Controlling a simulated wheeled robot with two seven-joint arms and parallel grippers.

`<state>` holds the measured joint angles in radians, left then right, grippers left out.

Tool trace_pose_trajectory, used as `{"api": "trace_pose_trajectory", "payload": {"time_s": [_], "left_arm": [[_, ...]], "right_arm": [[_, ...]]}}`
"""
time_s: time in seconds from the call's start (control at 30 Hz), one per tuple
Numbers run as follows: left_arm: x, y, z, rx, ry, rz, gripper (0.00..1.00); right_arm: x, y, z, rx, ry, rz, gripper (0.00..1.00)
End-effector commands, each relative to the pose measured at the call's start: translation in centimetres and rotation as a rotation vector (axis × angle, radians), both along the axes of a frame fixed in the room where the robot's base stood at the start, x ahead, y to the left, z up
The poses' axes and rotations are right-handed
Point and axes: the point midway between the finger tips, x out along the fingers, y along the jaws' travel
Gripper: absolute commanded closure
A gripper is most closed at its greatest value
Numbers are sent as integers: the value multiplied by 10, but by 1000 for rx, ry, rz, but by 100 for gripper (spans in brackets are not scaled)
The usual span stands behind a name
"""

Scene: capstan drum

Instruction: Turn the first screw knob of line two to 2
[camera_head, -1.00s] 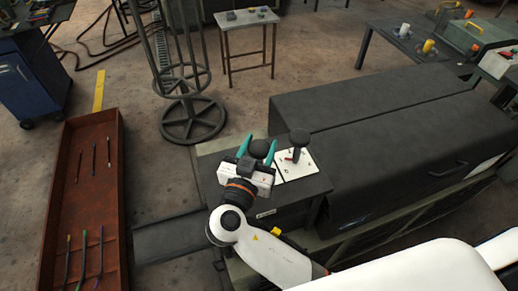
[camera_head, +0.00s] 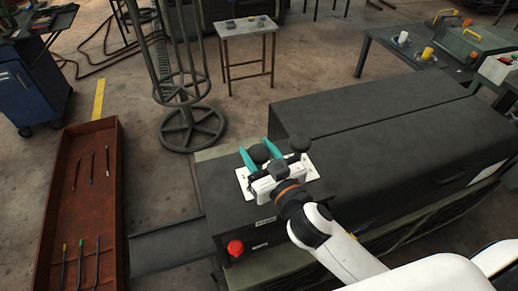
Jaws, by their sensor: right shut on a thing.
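My left gripper is not in view.
A red round button (camera_head: 235,247) is on the housing's front left corner. A long black cover (camera_head: 400,130) rises right behind the knobs. A rust-red tray (camera_head: 108,211) with several rods lies left on the floor. A small table (camera_head: 247,27) stands at the back.

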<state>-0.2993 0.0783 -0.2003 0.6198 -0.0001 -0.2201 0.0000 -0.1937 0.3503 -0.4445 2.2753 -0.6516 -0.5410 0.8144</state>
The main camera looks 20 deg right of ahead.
Motion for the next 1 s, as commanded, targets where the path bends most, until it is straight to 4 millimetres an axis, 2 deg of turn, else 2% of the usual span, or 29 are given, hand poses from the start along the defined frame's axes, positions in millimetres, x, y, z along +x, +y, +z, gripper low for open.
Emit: {"api": "trace_pose_trajectory", "payload": {"time_s": [0.3, 0.77, 0.8, 0.9, 1.0], "left_arm": [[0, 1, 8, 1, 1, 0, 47], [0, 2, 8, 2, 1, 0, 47], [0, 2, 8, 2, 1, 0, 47], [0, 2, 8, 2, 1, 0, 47], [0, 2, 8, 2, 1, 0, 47]], "right_arm": [[1, -1, 2, -4, -4, 92, 76], [1, -1, 2, -1, -4, 105, 76], [1, -1, 2, -1, -4, 105, 50], [1, 0, 1, -1, -3, 105, 34], [1, 0, 1, -1, -2, 105, 32]]}}
